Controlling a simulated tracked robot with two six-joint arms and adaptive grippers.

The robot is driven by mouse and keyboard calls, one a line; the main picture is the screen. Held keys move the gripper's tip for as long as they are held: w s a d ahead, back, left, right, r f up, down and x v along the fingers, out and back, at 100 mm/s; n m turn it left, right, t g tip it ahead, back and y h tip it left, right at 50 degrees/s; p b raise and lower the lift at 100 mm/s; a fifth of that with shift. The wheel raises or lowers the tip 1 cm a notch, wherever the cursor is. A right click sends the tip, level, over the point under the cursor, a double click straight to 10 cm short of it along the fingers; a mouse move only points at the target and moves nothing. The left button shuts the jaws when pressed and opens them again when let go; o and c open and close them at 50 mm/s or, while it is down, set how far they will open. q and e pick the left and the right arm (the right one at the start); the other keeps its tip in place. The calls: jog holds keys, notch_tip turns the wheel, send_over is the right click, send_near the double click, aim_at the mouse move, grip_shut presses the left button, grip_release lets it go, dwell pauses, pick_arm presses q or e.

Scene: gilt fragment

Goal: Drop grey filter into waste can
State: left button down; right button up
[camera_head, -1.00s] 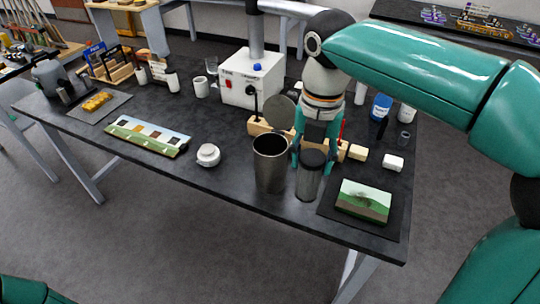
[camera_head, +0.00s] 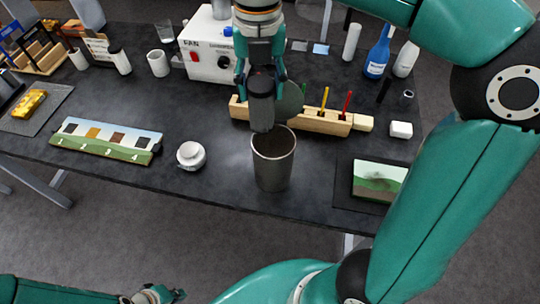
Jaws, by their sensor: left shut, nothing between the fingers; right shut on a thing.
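The waste can (camera_head: 273,168) is a grey metal cylinder with an open top, standing upright near the front edge of the black table. My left gripper (camera_head: 178,294) is shut and empty at the bottom left, low in front of the table.
A white lidded jar (camera_head: 191,156) stands left, a landscape picture (camera_head: 379,180) lies right. A white FAN box (camera_head: 212,50) stands behind.

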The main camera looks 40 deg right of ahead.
jog(key=f+b, duration=0.3)
jog(key=shift+s+d+f, duration=0.15)
jog(key=shift+d+f, duration=0.05)
jog(key=shift+f, duration=0.05)
jog(key=shift+f+b, duration=0.65)
jog(key=shift+f, duration=0.1)
jog(key=o, duration=1.2)
jog(key=shift+o, duration=0.2)
jog(key=shift+r, duration=0.15)
notch_tip(320, 180, up, 7)
jog(key=shift+r, duration=0.1)
